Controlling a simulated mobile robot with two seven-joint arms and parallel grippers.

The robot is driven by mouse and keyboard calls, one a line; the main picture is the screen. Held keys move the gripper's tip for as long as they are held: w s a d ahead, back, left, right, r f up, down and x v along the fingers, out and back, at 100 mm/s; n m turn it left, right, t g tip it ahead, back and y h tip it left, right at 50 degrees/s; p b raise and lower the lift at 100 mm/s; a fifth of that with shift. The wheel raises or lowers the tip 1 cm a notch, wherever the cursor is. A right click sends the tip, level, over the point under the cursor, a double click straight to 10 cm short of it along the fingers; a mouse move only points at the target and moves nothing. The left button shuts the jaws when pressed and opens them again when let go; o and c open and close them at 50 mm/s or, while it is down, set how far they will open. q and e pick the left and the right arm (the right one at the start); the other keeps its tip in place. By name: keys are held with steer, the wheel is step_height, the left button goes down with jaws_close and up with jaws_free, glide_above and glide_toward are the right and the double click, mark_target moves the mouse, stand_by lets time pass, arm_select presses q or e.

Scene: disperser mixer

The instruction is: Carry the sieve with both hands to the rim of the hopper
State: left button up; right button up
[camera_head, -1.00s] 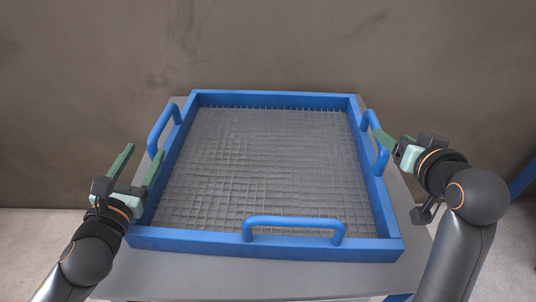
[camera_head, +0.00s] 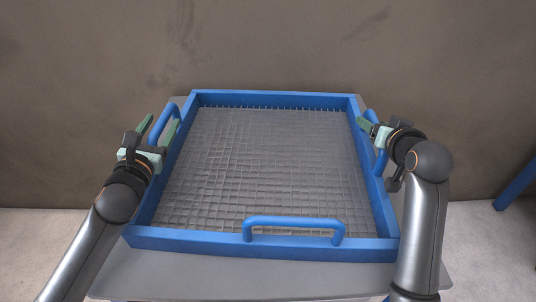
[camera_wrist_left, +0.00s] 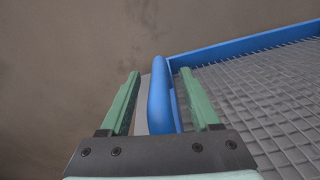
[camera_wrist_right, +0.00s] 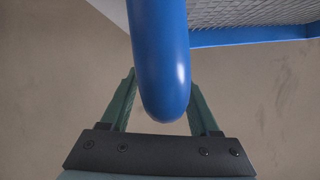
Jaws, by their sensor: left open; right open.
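The sieve (camera_head: 255,245) is a square blue frame with a grey wire mesh, lying flat on a grey table. Its left handle (camera_head: 174,108), right handle (camera_head: 381,160) and front handle (camera_head: 294,221) are blue bars. My left gripper (camera_head: 160,125) is open at the left handle. In the left wrist view the left handle (camera_wrist_left: 158,95) stands between the two green fingers. My right gripper (camera_head: 366,125) is open at the right handle. In the right wrist view the right handle (camera_wrist_right: 162,70) reaches between the open fingers. I cannot tell whether the fingers touch either handle. The hopper is not in view.
The grey table (camera_head: 250,279) shows in front of the sieve and narrowly around its sides. A brown wall (camera_head: 270,45) stands behind it. A blue beam (camera_head: 516,186) shows at the far right, above a pale floor.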

arm_select(q)
steer(key=shift+c, duration=0.2)
arm_select(e)
steer(key=shift+c, duration=0.3)
arm_select(q)
jaws_close()
arm_select(e)
jaws_close()
stand_by(0.4)
arm_select(q)
steer(key=shift+r, duration=0.35)
arm_select(e)
steer(key=shift+w+r, duration=0.1)
steer(key=shift+r, duration=0.2)
